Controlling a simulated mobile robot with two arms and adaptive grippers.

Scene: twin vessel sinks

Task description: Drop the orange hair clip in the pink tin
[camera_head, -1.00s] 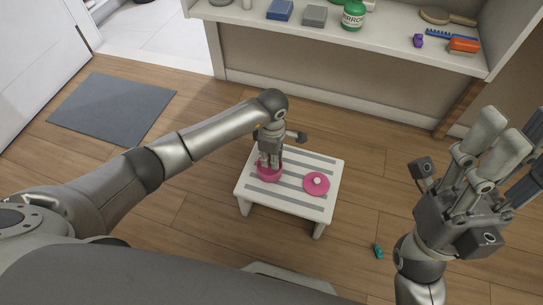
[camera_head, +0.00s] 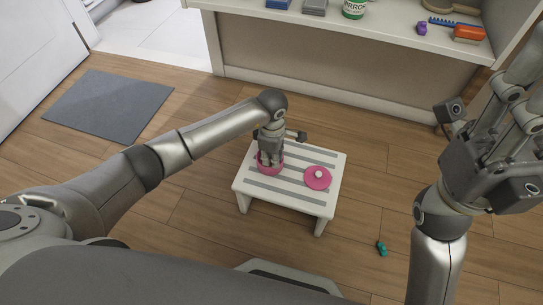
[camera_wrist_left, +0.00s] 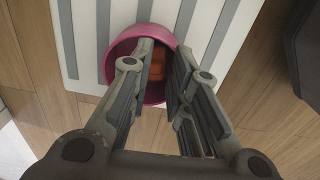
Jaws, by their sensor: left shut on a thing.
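The pink tin (camera_head: 262,168) stands open on the left part of a white stool (camera_head: 290,197) with grey stripes. My left gripper (camera_head: 269,160) points down into the tin's mouth. In the left wrist view, the orange hair clip (camera_wrist_left: 155,72) shows between the fingers of my left gripper (camera_wrist_left: 162,60), inside the rim of the pink tin (camera_wrist_left: 118,48). The gripper is shut on the clip, and the fingers hide part of it. My right gripper (camera_head: 520,95) is raised at the right edge, with its fingertips cut off.
A teal item (camera_head: 382,248) lies on the floor.

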